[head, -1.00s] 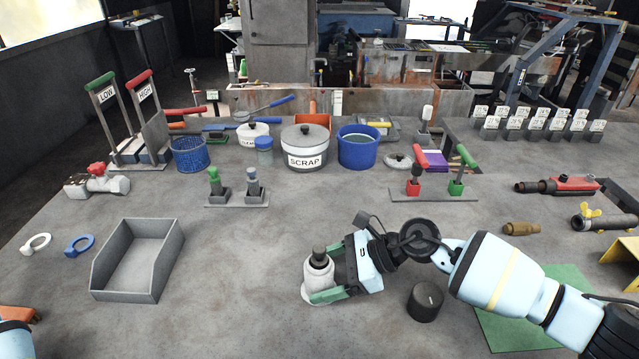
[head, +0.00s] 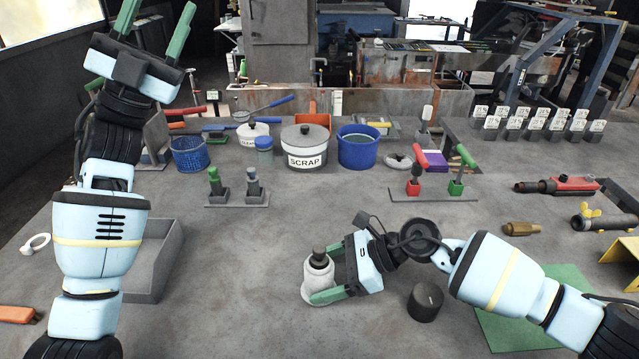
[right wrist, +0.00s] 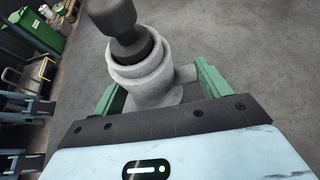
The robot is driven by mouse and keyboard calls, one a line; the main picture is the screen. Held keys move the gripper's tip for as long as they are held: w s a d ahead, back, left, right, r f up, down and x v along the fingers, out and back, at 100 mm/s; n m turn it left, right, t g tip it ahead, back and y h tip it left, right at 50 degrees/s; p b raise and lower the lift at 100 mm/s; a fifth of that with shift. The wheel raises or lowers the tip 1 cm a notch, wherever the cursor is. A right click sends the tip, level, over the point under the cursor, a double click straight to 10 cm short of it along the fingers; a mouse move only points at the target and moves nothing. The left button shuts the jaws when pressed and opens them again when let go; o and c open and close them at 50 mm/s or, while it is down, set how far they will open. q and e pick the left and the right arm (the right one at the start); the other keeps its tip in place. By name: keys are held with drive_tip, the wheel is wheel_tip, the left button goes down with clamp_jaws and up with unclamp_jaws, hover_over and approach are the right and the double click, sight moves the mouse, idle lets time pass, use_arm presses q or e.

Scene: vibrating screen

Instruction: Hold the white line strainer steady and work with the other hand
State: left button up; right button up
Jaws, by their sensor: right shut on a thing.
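The white line strainer (head: 318,275) stands upright on the table at the lower middle of the head view, with a dark plug (head: 319,250) in its top. My right gripper (head: 318,290) is shut on it, with green fingers on its two sides. In the right wrist view the strainer body (right wrist: 150,75) shows between the green fingers (right wrist: 155,85), with the dark plug (right wrist: 122,28) above. My left gripper (head: 155,35) is raised at the upper left of the head view, its green fingers apart and nothing between them.
A grey bin (head: 155,275) is partly hidden behind my left arm. A black cylinder (head: 425,300) stands right of the strainer, near a green mat (head: 540,310). A stand with green and grey plugs (head: 237,200) is behind. The table between bin and strainer is clear.

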use_arm(q)
drive_tip(key=s+d+f+m+g+y, duration=0.2)
drive_tip(key=s+d+m+g, duration=0.1)
drive_tip(key=d+g, duration=0.5)
drive_tip(key=s+d+f+m+g+y, duration=0.25)
drive_tip(key=s+d+m+g, duration=0.2)
drive_tip(key=d, duration=0.55)
drive_tip(key=s+d+f+m+g+y, duration=0.1)
drive_tip(key=s+d+m+g+y, duration=0.2)
drive_tip(key=d+g, duration=0.55)
drive_tip(key=n+t+y, duration=0.6)
drive_tip(key=n+y, duration=0.3)
drive_tip(key=y, duration=0.8)
approach(319, 249)
wheel_tip(319, 249, down, 9)
drive_tip(key=shift+w+r, duration=0.1)
drive_tip(key=shift+w, duration=0.05)
